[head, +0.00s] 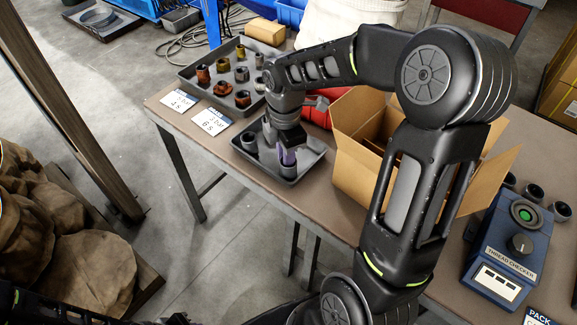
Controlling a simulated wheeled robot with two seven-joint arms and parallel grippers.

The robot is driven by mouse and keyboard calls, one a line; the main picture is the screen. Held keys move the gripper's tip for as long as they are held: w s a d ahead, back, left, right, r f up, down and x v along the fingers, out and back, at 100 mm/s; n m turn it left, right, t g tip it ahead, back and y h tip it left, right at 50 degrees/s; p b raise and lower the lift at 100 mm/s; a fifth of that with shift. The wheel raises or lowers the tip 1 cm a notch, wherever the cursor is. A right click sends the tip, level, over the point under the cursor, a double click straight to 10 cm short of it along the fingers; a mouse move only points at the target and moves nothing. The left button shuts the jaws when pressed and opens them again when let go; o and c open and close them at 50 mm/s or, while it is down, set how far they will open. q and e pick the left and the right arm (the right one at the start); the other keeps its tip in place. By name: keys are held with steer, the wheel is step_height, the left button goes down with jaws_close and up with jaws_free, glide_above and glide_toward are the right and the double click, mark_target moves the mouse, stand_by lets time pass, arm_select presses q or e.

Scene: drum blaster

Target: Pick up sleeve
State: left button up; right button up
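My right gripper (287,155) points down into a small dark tray (308,160) on the table. Its fingertips are at a grey cylindrical sleeve (288,173) that stands in the tray. A purple part shows between the gripper body and this sleeve. The fingers are too small and too hidden to tell if they are closed on it. Another grey sleeve (249,141) stands at the tray's left end, apart from the gripper. Only a dark part of my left arm shows along the bottom left edge, and its gripper is not in view.
A larger tray (199,88) with several brown, yellow and grey fittings lies behind. An open cardboard box (349,165) stands right of the small tray, partly behind my arm. A blue thread checker (507,245) and several dark rings (534,193) are at the right.

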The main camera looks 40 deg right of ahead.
steer(key=shift+c, duration=0.2)
jaws_close()
stand_by(1.1)
